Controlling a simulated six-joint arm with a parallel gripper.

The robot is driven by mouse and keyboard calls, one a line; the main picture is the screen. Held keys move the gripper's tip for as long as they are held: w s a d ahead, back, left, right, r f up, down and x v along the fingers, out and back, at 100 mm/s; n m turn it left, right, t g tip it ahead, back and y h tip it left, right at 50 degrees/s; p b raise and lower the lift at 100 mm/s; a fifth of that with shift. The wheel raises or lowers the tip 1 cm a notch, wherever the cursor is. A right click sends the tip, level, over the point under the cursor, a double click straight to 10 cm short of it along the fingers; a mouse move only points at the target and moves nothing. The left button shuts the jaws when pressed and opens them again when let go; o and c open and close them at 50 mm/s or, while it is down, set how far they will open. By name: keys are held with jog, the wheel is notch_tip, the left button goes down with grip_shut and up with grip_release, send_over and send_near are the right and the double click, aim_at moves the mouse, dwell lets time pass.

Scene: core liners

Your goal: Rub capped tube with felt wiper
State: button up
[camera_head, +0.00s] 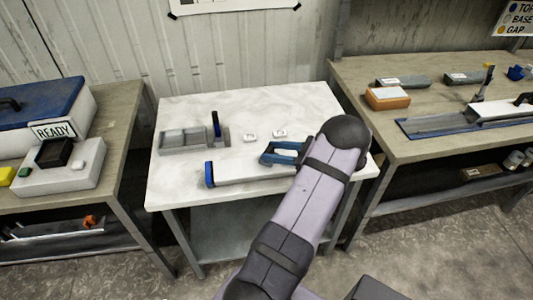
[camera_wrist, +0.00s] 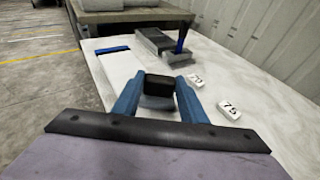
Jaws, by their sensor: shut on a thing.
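A long white tube (camera_head: 245,173) with a blue cap (camera_head: 209,174) lies across the front of the marble-topped table. In the wrist view the tube (camera_wrist: 118,70) runs away from my gripper to its blue cap (camera_wrist: 112,50) at the far end. My gripper (camera_head: 272,153) is over the tube's right part and has blue fingers; it also shows in the wrist view (camera_wrist: 157,84). It is shut on a dark block, the felt wiper (camera_wrist: 158,85), with a greyer part below. I cannot tell whether the wiper touches the tube. My arm hides the tube's right end.
A grey holder (camera_head: 182,140) with an upright blue piece (camera_head: 215,124) stands behind the tube. Two small white number tags (camera_head: 250,136) (camera_head: 279,133) lie right of it. Side benches hold a READY box (camera_head: 55,177) at left and an orange block (camera_head: 387,98) at right.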

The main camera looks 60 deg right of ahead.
jog(key=s+d+b, duration=0.1)
jog(key=s+d, duration=0.2)
jog(key=shift+s+d+f, duration=0.15)
jog(key=shift+s+d, duration=0.05)
jog(key=shift+s+d+r, duration=0.2)
jog(key=shift+w+a+p, duration=1.65)
jog(key=shift+w+a, duration=2.25)
notch_tip(320, 180, up, 2)
jog(key=shift+w+r+p, duration=0.1)
jog(key=shift+r+p, duration=0.1)
jog(key=shift+p, duration=0.45)
jog(key=shift+r+p, duration=2.15)
jog(key=shift+r, duration=0.65)
